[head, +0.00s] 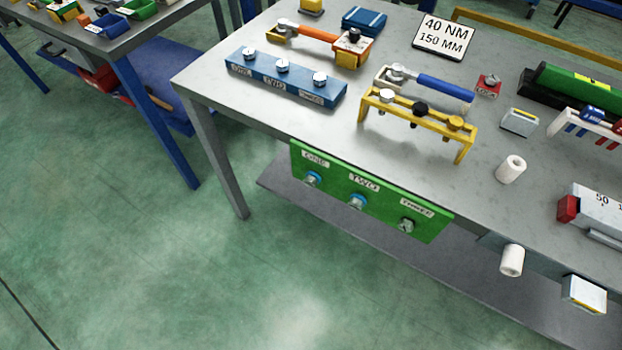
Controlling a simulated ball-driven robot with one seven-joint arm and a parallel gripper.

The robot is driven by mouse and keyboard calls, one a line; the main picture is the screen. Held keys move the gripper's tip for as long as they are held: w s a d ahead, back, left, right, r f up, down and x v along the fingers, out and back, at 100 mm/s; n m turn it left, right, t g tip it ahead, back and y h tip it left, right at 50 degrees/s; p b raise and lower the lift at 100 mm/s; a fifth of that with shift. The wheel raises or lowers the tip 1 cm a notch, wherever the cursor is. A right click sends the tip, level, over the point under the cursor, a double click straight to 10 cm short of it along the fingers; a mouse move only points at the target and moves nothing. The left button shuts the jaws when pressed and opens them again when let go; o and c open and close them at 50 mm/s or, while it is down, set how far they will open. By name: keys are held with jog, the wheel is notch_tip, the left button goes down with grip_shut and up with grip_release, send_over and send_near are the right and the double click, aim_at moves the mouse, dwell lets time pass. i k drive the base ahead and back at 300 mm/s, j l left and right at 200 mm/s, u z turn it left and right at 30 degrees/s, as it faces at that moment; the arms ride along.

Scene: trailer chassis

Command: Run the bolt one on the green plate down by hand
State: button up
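The green plate (381,206) hangs upright at the front edge of the grey workbench, facing me. It carries three bolts in a row under white labels. Bolt three (407,226) at the right shows no blue ring. How far each bolt is threaded in is too small to tell. My gripper is not in view.
On the workbench (215,70) stand a blue block (262,88) with several bolts, a yellow rack (415,108), orange- and blue-handled wrenches (445,88) and a 40 NM sign (444,37). White cylinders and boxes are at the right. The green floor (150,250) before the plate is clear.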

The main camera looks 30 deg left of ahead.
aim_at(312, 179)
jog(key=j+u, duration=0.25)
jog(key=u, duration=0.15)
jog(key=k+j+u, duration=0.1)
jog(key=j+u, duration=0.4)
jog(key=u, duration=0.25)
